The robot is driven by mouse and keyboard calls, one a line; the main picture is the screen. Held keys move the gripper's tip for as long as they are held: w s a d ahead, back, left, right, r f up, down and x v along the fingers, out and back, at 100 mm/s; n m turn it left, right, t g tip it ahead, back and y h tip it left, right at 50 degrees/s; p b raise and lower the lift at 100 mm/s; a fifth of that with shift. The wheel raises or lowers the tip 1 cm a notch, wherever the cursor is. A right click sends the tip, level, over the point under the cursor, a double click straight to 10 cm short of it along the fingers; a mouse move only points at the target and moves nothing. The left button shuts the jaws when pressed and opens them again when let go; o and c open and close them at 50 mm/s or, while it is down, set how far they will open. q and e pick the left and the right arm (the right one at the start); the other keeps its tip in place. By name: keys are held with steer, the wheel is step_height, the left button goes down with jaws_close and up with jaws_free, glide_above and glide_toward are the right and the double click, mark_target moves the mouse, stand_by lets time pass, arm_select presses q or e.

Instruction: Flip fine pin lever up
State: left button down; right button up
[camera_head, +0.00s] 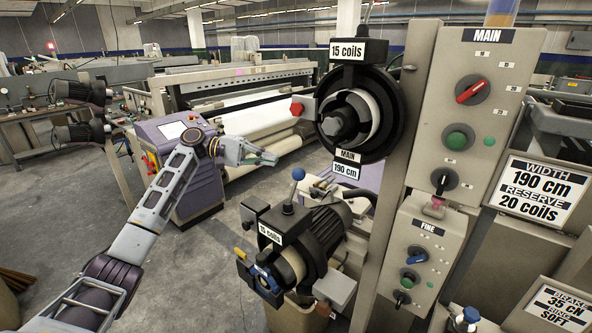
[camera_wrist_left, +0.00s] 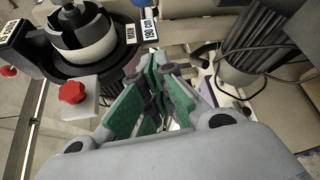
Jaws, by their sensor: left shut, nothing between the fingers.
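The grey control box labelled FINE (camera_head: 427,226) is on the post at right. My left gripper (camera_head: 268,158) is in mid-air left of the upper feeder, apart from the FINE box. In the left wrist view its green-padded fingers (camera_wrist_left: 155,66) come together at the tips, with nothing between them. My right gripper is not in view.
The MAIN box (camera_head: 474,110), with a red knob, green button and black lever, is above the FINE box. The upper feeder (camera_head: 355,113) and lower feeder (camera_head: 300,235) stand between my left gripper and the boxes. Grey floor at left is open.

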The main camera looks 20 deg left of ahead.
mark_target(296, 170)
arm_select(q)
steer(key=shift+s+a+f+n, duration=0.1)
steer(key=shift+s+f+n, duration=0.1)
steer(key=shift+n, duration=0.1)
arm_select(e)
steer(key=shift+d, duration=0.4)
arm_select(q)
steer(key=shift+d, duration=0.2)
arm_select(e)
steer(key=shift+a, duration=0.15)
arm_select(q)
steer(key=shift+s+d+f+p, duration=0.1)
steer(key=shift+s+d+p, duration=0.35)
steer(key=shift+d, duration=1.05)
steer(key=shift+s+d+f+p, duration=0.15)
steer(key=shift+d+p, duration=0.55)
steer(key=shift+d, duration=0.75)
steer(key=shift+s+d+r+p, duration=0.1)
steer(key=shift+s+d+p, duration=0.35)
steer(key=shift+d, duration=1.05)
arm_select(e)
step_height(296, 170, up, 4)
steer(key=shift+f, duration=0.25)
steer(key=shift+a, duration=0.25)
